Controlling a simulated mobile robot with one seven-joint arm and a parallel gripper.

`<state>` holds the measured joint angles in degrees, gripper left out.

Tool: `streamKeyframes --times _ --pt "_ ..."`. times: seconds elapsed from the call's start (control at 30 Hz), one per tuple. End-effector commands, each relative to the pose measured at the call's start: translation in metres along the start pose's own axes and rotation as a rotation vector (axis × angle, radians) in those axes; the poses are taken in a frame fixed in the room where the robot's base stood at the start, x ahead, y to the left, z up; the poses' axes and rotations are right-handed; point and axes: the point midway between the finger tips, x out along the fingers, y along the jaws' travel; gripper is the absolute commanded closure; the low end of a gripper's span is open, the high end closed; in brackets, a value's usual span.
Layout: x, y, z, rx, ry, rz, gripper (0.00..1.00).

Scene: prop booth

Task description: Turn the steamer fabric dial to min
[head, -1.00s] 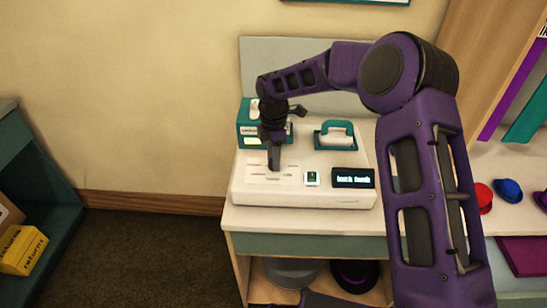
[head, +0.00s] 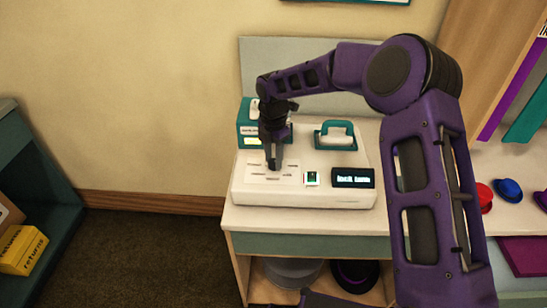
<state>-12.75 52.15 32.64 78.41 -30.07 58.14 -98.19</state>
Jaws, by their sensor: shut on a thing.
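The steamer (head: 318,196) is a white unit on the counter, with a small display (head: 352,178) at its front right and a small green-and-white switch (head: 311,178) beside it. A white label panel (head: 258,174) with short dark text marks lies at its left. My gripper (head: 274,166) points down over this panel, its fingers shut at the panel's surface. The fabric dial is hidden between or behind the fingers, so its setting cannot be read.
A teal-handled iron-like piece (head: 336,136) rests at the back of the unit. A teal box (head: 247,124) stands at the back left. Red and blue hats (head: 508,189) sit on the right shelf. A yellow box (head: 22,250) is far left.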

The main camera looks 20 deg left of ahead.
Motion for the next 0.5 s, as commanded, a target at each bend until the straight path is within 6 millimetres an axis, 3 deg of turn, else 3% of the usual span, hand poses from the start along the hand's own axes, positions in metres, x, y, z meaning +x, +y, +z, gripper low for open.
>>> streamKeyframes --times 0.17,0.2,0.33,0.5 --pt "-0.001 0.0008 0.0 -0.002 -0.001 0.002 1.0" --pt "-0.001 0.0008 0.0 -0.001 -0.001 0.002 0.55" --pt "-0.0008 0.0006 0.0 -0.001 -0.001 0.002 0.32" --pt "-0.0003 0.0003 -0.0001 0.0 -0.001 0.001 0.31"
